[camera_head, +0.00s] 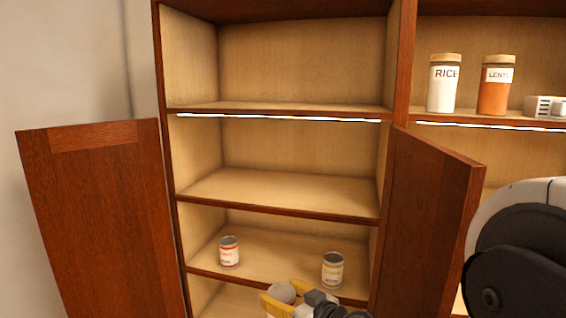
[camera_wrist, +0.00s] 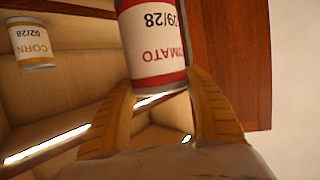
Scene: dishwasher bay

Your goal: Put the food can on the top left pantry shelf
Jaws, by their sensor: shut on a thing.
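My gripper (camera_head: 277,290) is low in the head view, in front of the left cabinet. In the wrist view, its yellow fingers (camera_wrist: 160,82) are shut on a can (camera_wrist: 152,42) with a red and white label reading TOMATO. The can appears upside down there, its far end cut off by the frame. In the head view I see only a pale round shape between the fingers; I cannot tell whether it is the can. The top left pantry shelf (camera_head: 280,104) is empty in the part that shows.
A red-labelled can (camera_head: 229,253) and a corn can (camera_head: 332,270) stand on a lower shelf (camera_head: 275,245). The shelf between (camera_head: 280,190) is empty. Open doors stand left (camera_head: 100,215) and right (camera_head: 425,215). Rice (camera_head: 443,88) and lentil (camera_head: 493,90) jars stand on the right shelf.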

